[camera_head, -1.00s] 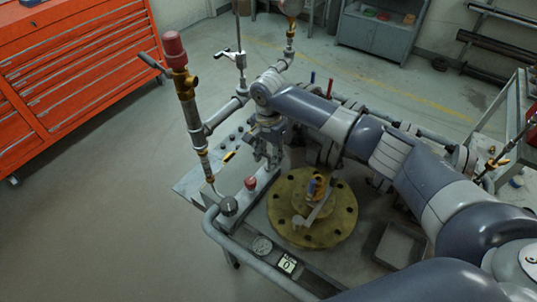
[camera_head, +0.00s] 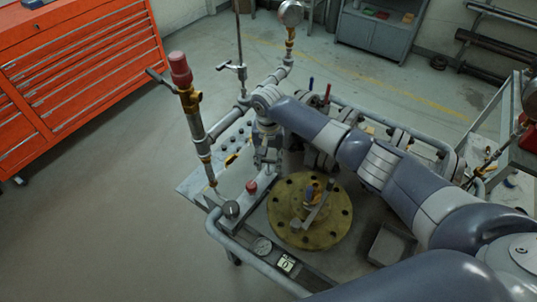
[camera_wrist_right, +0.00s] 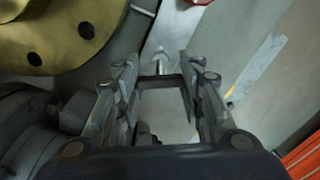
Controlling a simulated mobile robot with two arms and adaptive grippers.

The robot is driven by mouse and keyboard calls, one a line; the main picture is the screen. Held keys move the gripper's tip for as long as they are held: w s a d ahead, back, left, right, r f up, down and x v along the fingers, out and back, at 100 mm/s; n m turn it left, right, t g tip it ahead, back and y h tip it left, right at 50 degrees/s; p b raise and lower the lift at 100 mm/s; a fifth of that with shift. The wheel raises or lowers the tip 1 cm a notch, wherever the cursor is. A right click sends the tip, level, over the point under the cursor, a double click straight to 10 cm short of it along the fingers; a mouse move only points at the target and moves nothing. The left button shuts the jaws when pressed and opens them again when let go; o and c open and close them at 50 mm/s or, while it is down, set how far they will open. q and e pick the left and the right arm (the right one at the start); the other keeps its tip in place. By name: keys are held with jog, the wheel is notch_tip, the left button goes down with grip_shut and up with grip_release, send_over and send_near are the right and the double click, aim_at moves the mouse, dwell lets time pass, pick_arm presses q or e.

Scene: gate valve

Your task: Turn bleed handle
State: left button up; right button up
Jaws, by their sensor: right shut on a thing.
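My right gripper (camera_head: 268,160) points down in the head view, between the red-capped knob (camera_head: 251,187) and the pipework behind the brass flange (camera_head: 338,232). In the right wrist view, my right gripper (camera_wrist_right: 172,75) is shut on a small grey metal piece (camera_wrist_right: 159,62), which I take to be the bleed handle. It sits between the fingertips, and its lower part is hidden. The brass flange (camera_wrist_right: 50,30) fills the upper left there. My left gripper is not in view.
A red-topped valve pipe (camera_head: 188,100) stands left of the gripper. A T-handle (camera_head: 232,67) and a gauge (camera_head: 291,13) rise behind it. An orange tool cabinet (camera_head: 80,80) is at the far left. The floor at lower left is clear.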

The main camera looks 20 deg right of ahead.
jog(key=n+p, duration=0.1)
jog(key=n, duration=0.2)
jog(key=shift+r, duration=0.1)
jog(key=n+p, duration=0.1)
jog(key=n, duration=0.1)
jog(key=shift+n+p, duration=0.3)
jog(key=n, duration=0.2)
jog(key=shift+n+p, duration=0.3)
jog(key=shift+p, duration=0.05)
jog(key=shift+n, duration=1.5)
jog(key=shift+p, duration=0.3)
jog(key=o, duration=1.1)
